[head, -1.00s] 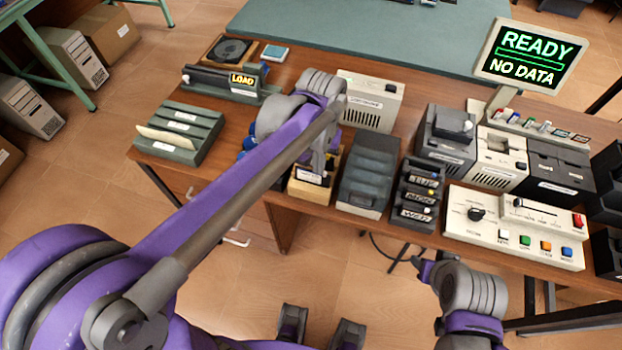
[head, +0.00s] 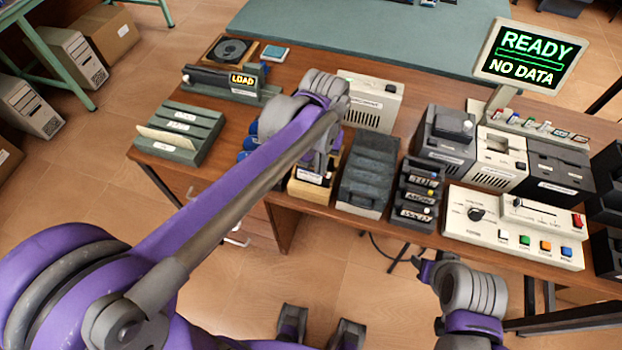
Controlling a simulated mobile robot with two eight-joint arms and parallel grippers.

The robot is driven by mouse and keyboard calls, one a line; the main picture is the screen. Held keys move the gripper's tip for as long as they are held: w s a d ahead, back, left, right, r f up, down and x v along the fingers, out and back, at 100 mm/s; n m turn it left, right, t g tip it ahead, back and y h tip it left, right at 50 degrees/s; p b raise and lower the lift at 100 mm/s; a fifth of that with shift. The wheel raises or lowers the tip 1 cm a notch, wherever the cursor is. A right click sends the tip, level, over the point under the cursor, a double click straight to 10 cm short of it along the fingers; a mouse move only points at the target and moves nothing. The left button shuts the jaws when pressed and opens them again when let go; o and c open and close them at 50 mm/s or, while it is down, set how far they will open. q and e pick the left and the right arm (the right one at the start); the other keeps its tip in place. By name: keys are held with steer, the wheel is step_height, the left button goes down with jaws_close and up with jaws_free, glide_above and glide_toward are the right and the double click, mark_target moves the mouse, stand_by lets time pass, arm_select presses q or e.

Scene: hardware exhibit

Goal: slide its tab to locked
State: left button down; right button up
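My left gripper (head: 318,168) reaches down over a small light wooden box (head: 308,190) at the front edge of the wooden table. The box has a white label on its front and something dark inside, mostly hidden by the gripper. I cannot tell whether the fingers are closed on anything. No tab or locked mark can be made out at this size. My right gripper (head: 426,272) hangs low in front of the table, away from the objects; its fingers are too small to judge.
Right of the box stand a dark ribbed case (head: 368,175) and a rack of labelled cartridges (head: 418,192). A cream control panel (head: 515,228) and a READY / NO DATA screen (head: 529,56) are further right. A grey-green slotted tray (head: 180,132) lies left.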

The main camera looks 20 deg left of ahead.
arm_select(q)
step_height(320, 180, up, 7)
steer(key=p, duration=0.4)
arm_select(e)
steer(key=r, duration=0.1)
steer(key=w+r, duration=0.1)
steer(key=r, duration=0.3)
steer(key=shift+w+r, duration=0.25)
steer(key=shift+w, duration=0.15)
arm_select(q)
steer(key=shift+a, duration=0.1)
arm_select(e)
steer(key=shift+s, duration=0.1)
arm_select(q)
steer(key=s+a+f+t, duration=0.2)
steer(key=s+a, duration=0.2)
steer(key=s, duration=0.2)
steer(key=s+a+f+t, duration=0.3)
steer(key=s+a, duration=0.1)
steer(key=s, duration=0.3)
steer(key=shift+s+f+t, duration=0.15)
steer(key=shift+f+t, duration=0.05)
steer(key=shift+t, duration=0.1)
